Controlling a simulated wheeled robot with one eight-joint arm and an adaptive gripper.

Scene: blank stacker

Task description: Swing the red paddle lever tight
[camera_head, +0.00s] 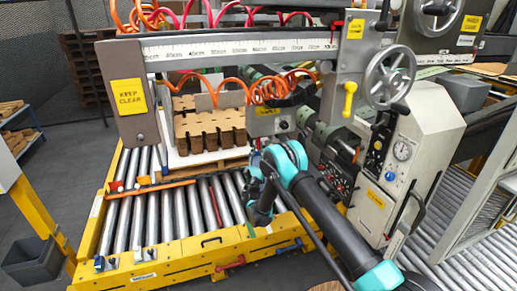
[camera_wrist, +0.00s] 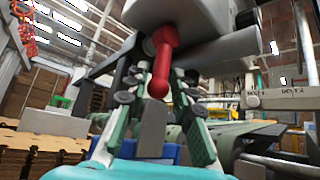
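The red paddle lever (camera_wrist: 160,62) hangs down from a grey housing in the wrist view, with a round red knob at its lower end. My gripper (camera_wrist: 157,84) has its two green-padded fingers on either side of the lever. The fingers are apart, and gaps show between them and the knob, so the gripper looks open around it. Whether a pad touches the lever farther up is hard to tell. In the head view my teal and black arm covers this spot, and neither the gripper's fingertips nor this lever can be made out.
A control cabinet (camera_head: 425,125) with a handwheel (camera_head: 389,76) stands right of my arm. A ruled crossbeam (camera_head: 235,47) spans above a roller conveyor (camera_head: 170,215) with a yellow frame. Brown stacked blanks (camera_head: 210,125) sit behind. Orange hoses (camera_head: 270,88) hang close to my arm.

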